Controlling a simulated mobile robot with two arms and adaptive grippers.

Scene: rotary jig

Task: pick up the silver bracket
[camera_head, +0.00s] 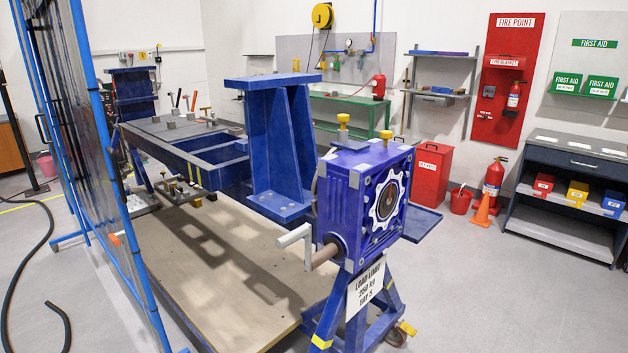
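I cannot clearly identify a silver bracket. A silver-grey bent piece (294,237) is at the end of the brown shaft (325,255) on the front of the blue gearbox (372,205); it looks like a crank handle. Small grey pieces (171,124) sit on the long blue bench frame (190,145) at the left, too small to make out. A tall blue I-shaped fixture (280,140) stands behind the gearbox. Neither of my grippers shows in the view.
A blue-framed clear screen (100,170) stands at the left, with a black hose (62,325) on the floor. A tan platform (190,260) lies under the jig. A red bin (431,172), extinguisher (493,180) and orange cone (482,216) stand behind. The right floor is clear.

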